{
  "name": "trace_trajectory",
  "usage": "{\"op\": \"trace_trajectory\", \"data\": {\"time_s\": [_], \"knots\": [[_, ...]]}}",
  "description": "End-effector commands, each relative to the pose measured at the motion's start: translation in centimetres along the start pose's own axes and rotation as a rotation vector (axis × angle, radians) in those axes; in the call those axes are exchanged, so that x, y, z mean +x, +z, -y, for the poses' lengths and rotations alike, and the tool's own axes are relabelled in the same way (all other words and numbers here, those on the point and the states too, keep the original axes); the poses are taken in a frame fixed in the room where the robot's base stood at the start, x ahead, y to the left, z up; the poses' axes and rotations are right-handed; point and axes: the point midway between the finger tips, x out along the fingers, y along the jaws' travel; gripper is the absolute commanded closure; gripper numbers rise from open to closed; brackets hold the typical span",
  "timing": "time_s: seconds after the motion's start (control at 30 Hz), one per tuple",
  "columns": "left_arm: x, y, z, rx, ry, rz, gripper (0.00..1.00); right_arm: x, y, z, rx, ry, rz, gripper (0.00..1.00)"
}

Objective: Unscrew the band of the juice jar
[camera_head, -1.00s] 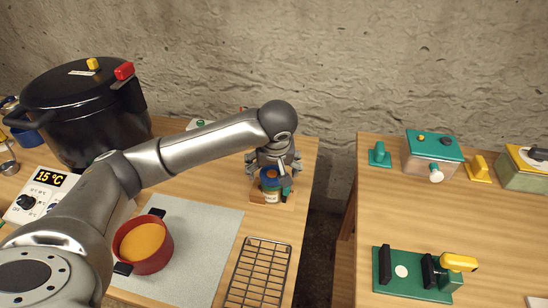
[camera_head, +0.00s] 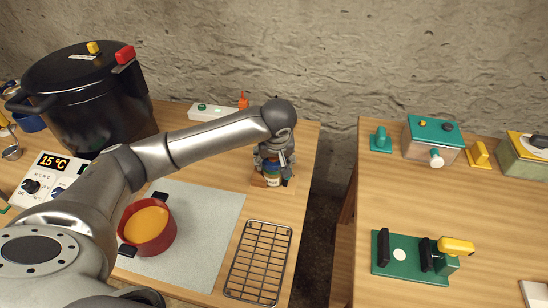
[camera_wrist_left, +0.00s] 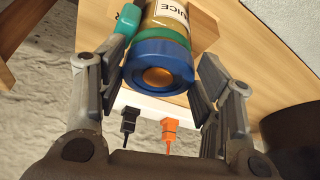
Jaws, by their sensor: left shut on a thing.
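The juice jar (camera_wrist_left: 168,15) is labelled JUICE, holds amber contents and stands upright in a wooden holder (camera_wrist_left: 203,25). It also shows small in the head view (camera_head: 271,180), partly hidden by my gripper. Its blue band (camera_wrist_left: 160,62) surrounds a copper-coloured lid (camera_wrist_left: 157,77). A green ring (camera_wrist_left: 166,37) and a teal clamp piece (camera_wrist_left: 129,20) sit around the jar below the band. My left gripper (camera_wrist_left: 160,72) has a finger on each side of the band and is shut on it; in the head view it is above the jar (camera_head: 273,160). My right gripper is out of view.
A black canner (camera_head: 85,105), red pot (camera_head: 140,243) and wire rack (camera_head: 258,262) share the table. A white strip with an orange plug (camera_head: 243,100) lies behind the jar. A gap separates the right table (camera_head: 340,180), which holds green-topped fixtures.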

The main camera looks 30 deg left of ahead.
Motion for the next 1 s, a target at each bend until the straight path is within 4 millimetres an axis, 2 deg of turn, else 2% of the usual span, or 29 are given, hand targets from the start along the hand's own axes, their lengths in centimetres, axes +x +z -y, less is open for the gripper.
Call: {"op": "trace_trajectory", "data": {"time_s": [0.03, 0.07, 0.2, 0.3, 0.47, 0.73, 1.0], "knots": [[-0.01, -0.01, 0.00, 0.000, 0.000, 0.000, 0.60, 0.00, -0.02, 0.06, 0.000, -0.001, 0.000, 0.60], [-0.01, -0.01, 0.00, 0.000, 0.000, 0.000, 0.42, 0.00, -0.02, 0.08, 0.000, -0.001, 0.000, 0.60], [-0.01, -0.02, 0.01, 0.000, 0.000, 0.000, 0.59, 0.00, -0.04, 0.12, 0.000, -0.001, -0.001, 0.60], [-0.01, -0.02, 0.00, 0.000, 0.000, 0.000, 0.69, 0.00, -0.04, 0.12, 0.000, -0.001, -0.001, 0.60], [0.01, -0.06, -0.23, -0.072, -0.030, -0.001, 0.69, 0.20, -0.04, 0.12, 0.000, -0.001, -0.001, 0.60], [0.04, -0.18, -0.69, -0.338, -0.140, -0.001, 0.69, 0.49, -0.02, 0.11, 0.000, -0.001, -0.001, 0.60], [0.06, -0.13, -0.66, -0.373, -0.155, 0.000, 0.69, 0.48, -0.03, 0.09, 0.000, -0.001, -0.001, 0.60]]}}
